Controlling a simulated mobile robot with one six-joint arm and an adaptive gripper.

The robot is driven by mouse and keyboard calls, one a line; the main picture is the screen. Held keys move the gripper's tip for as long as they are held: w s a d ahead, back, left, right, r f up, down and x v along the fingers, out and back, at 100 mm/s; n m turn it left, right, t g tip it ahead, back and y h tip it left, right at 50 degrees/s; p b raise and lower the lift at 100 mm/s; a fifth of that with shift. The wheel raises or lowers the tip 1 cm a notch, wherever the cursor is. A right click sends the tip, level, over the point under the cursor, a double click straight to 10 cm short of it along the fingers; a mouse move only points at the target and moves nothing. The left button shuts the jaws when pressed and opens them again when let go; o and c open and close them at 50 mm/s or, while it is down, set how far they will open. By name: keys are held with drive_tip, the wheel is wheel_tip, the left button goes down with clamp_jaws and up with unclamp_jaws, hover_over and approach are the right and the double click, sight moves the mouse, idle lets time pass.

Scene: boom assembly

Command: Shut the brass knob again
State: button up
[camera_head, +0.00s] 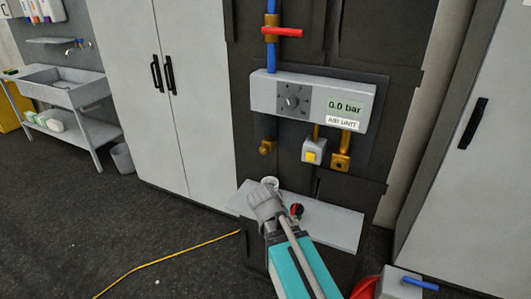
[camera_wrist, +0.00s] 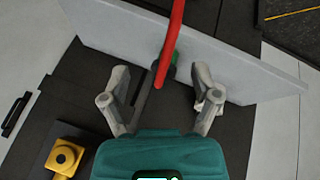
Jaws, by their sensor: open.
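A brass knob-like fitting (camera_head: 267,146) hangs below the left end of the grey panel. A second brass fitting (camera_head: 341,162) with a dark round opening hangs below the right end. I cannot tell for certain which is the brass knob, or whether it is shut. In the wrist view, a brass fitting (camera_wrist: 66,157) shows at lower left, off to the side of the fingers. My gripper (camera_head: 270,184) is below the left fitting, apart from it, in front of the shelf. In the wrist view my gripper (camera_wrist: 162,80) is open, its fingers apart.
The grey panel (camera_head: 262,95) reads 0.0 bar. A red lever (camera_head: 282,32) crosses the pipe above. A white box with a yellow button (camera_head: 312,152) hangs between the fittings. The pale shelf (camera_head: 340,228) is below. A red rod-like thing (camera_wrist: 171,40) shows between my fingers in the wrist view.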

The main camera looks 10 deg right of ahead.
drive_tip(key=w+a+r+m+t+h+b, duration=0.1)
drive_tip(key=w+a+r+m+t+h, duration=0.2)
drive_tip(key=w+r+t+h, duration=0.3)
drive_tip(key=t+b, duration=0.1)
drive_tip(key=t, duration=0.5)
approach(263, 152)
drive_tip(key=shift+s+a+r+y, duration=0.2)
drive_tip(key=shift+s+a, duration=0.2)
drive_tip(key=shift+s, duration=0.2)
drive_tip(key=shift+s+a+r+y, duration=0.1)
drive_tip(key=shift+s+a+r, duration=0.1)
drive_tip(key=shift+s+a, duration=0.35)
drive_tip(key=shift+d, duration=0.2)
drive_tip(key=x, duration=1.3)
drive_tip(key=shift+w+d+f, duration=0.15)
drive_tip(key=shift+w+d, duration=0.05)
drive_tip(key=shift+w, duration=0.05)
clamp_jaws()
